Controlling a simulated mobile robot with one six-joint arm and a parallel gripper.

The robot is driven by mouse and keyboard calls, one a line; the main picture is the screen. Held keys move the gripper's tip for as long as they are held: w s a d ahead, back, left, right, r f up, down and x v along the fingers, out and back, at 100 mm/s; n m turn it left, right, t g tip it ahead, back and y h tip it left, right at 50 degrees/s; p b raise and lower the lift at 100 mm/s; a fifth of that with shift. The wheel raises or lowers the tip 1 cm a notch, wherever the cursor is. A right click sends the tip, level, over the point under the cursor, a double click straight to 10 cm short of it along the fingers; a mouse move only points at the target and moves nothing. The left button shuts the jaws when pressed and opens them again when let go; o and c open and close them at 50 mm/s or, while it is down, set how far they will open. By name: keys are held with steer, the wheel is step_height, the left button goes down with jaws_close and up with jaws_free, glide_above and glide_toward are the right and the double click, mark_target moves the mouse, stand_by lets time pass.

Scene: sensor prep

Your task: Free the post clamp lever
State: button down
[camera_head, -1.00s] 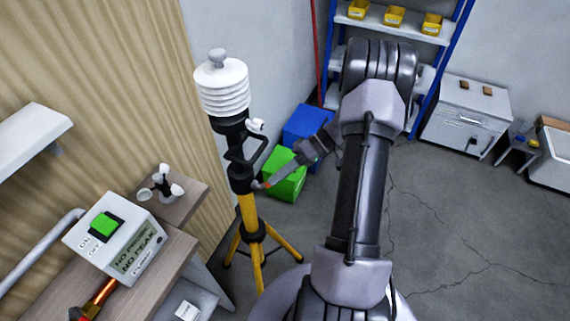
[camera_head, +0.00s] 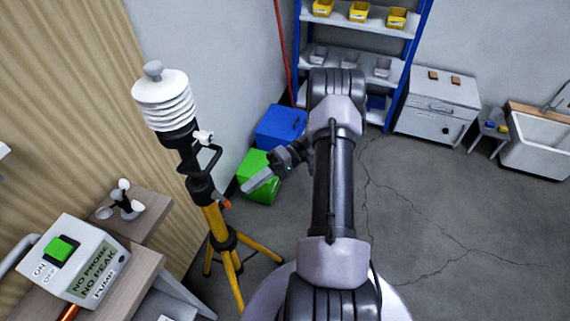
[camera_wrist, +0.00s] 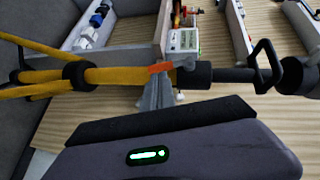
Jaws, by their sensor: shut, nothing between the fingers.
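The yellow tripod (camera_head: 217,226) carries a black post clamp (camera_head: 202,188) with a small orange lever (camera_head: 227,204) on its right side. A white stacked-disc sensor (camera_head: 163,100) tops the post. My gripper (camera_head: 246,188) is shut and empty, just right of and slightly above the lever in the head view, with a small gap there.
A bench (camera_head: 140,268) with a white pump box (camera_head: 85,275) and a small cup anemometer (camera_head: 122,205) stands left. Green (camera_head: 262,170) and blue (camera_head: 281,128) bins sit behind the gripper. The floor on the right is open.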

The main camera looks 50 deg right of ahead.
steer(key=p+v, duration=0.1)
steer(key=v, duration=0.8)
steer(key=shift+d+p, duration=0.35)
steer(key=shift+d, duration=0.05)
